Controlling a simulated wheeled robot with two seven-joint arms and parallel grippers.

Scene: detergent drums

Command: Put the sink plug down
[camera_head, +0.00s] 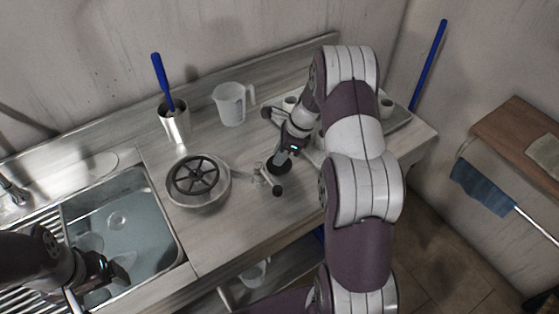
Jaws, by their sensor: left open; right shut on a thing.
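My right gripper (282,163) reaches down from the right over the middle of the counter. It is shut on a small dark round thing (275,168), which looks like the sink plug. The plug is low, close to the counter top; I cannot tell whether it touches. The gripper and arm hide part of it. My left gripper (96,281) is open and empty above the front left of the sink (150,222). The sink holds water and some pale dishes, with a round drain in its floor.
A metal bowl (205,203) with a dark spoked wheel (198,176) stands left of the plug. Behind are a white jug (229,104) and a metal canister (175,125) with a blue-handled tool. The counter front, right of the bowl (235,225), is clear.

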